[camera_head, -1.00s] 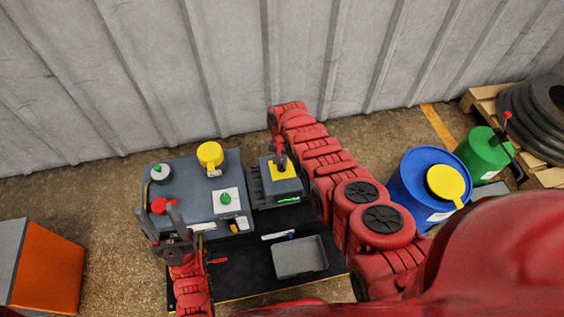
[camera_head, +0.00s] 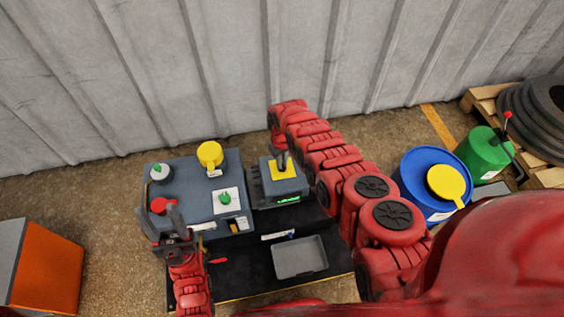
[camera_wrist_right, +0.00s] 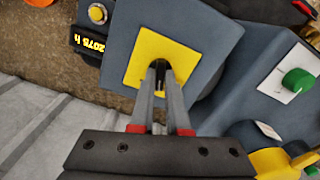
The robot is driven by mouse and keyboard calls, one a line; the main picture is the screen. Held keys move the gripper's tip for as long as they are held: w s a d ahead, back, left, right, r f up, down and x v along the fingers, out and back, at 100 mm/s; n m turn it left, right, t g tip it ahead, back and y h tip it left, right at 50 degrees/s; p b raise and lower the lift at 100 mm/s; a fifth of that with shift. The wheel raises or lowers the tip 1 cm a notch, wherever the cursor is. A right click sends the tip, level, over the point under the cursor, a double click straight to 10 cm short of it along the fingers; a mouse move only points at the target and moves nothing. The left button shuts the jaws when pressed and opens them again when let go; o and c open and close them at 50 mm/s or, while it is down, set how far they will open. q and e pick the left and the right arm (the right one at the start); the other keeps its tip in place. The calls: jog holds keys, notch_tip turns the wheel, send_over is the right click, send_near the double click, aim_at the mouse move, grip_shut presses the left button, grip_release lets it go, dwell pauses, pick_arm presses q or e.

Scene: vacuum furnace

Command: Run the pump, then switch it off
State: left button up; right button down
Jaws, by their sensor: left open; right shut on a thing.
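The pump (camera_head: 286,187) is a dark grey box beside the blue-grey unit, with a yellow plate (camera_head: 274,172) on top. In the right wrist view the yellow plate (camera_wrist_right: 137,62) faces me. My right gripper (camera_wrist_right: 160,72) is shut on a small dark switch at the middle of this plate. Its fingers hide most of the switch, so I cannot tell its position. A lit readout (camera_wrist_right: 90,45) shows 2075 h, with a yellow round button (camera_wrist_right: 98,13) next to it. My left gripper (camera_head: 160,218) is open and empty near the red knob (camera_head: 160,205).
The blue-grey unit (camera_head: 200,190) carries a yellow valve (camera_head: 210,154) and a green knob (camera_head: 225,198). A grey tray (camera_head: 300,258) sits on the black mat (camera_head: 245,270). Blue (camera_head: 418,185) and green (camera_head: 480,158) drums stand right. The corrugated wall (camera_head: 240,60) closes the back.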

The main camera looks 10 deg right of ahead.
jog(key=shift+n, duration=1.1)
jog(key=c, duration=0.9)
grip_release()
notch_tip(320, 180, up, 7)
jog(key=p, duration=0.3)
jog(key=shift+f, duration=0.15)
notch_tip(320, 180, up, 11)
jog(key=shift+p, duration=0.4)
